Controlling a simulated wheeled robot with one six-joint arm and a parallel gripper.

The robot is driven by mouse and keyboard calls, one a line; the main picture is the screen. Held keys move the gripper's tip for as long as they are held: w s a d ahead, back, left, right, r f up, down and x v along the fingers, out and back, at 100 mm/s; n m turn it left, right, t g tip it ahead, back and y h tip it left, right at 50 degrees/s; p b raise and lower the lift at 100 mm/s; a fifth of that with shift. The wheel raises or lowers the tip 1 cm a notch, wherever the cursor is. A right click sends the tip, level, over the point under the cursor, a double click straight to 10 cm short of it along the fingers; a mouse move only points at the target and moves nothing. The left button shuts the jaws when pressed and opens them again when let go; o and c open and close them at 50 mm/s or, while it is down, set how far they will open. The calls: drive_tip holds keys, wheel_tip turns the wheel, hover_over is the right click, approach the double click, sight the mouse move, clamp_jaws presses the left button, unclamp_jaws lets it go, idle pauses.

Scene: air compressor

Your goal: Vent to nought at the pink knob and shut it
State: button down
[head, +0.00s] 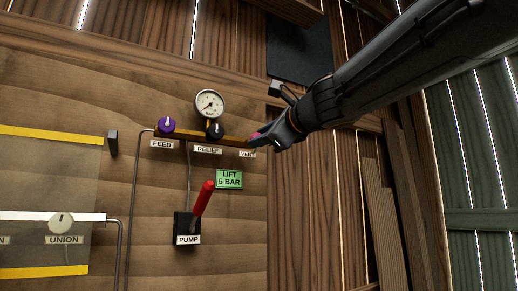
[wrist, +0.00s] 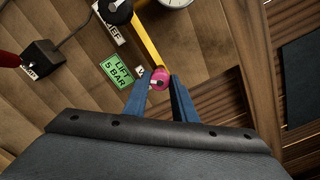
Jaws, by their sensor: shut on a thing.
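The pink knob (wrist: 161,77) sits at the end of the yellow-brown bar, by the VENT label (head: 247,154). My gripper (wrist: 162,82) is shut on it, with one blue finger on each side. In the head view my gripper (head: 266,139) reaches the right end of the bar and hides most of the pink knob. The round pressure gauge (head: 209,103) stands above the bar; its needle points toward the lower left, but its reading is too small to tell. In the wrist view only the gauge's edge (wrist: 176,2) shows.
A purple FEED knob (head: 167,125) and a black RELIEF knob (head: 215,131) sit on the bar to the left. Below are a green LIFT 5 BAR sign (head: 229,179) and a red PUMP lever (head: 204,197). A UNION knob (head: 61,223) is at lower left.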

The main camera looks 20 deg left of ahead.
drive_tip(key=c, duration=1.9)
unclamp_jaws()
drive_tip(key=shift+f+n, duration=0.1)
drive_tip(key=shift+n, duration=0.5)
drive_tip(key=o, duration=0.3)
drive_tip(key=shift+o, duration=0.2)
drive_tip(key=b+v, duration=0.1)
drive_tip(key=v, duration=0.5)
